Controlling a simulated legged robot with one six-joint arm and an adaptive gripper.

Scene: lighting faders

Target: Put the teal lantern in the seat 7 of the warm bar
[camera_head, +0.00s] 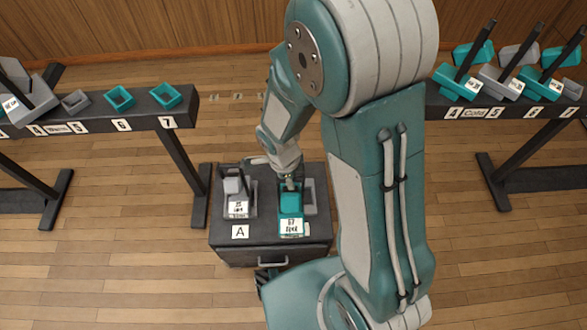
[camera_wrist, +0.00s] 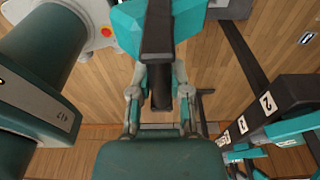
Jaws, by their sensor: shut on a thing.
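The teal lantern (camera_head: 290,201), with a white label on its front, shows at the black case marked A in the head view. My gripper (camera_head: 288,180) is shut on it from above. In the wrist view my gripper (camera_wrist: 161,100) has its fingers on either side of the lantern's dark stem (camera_wrist: 158,30). I cannot tell whether the lantern rests on the case or hangs just over it. Seat 7 (camera_head: 166,96) is an empty teal frame at the right end of the left bar (camera_head: 185,117), whose name label looks like "Warm".
The case (camera_head: 220,246) also carries a grey lantern (camera_head: 238,200) and a grey seat (camera_head: 310,196). Seat 6 (camera_head: 120,98) is empty. The right bar (camera_head: 440,104), labelled Cold, holds several lanterns with upright dark stems. Bare wooden floor lies between the left bar and the case.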

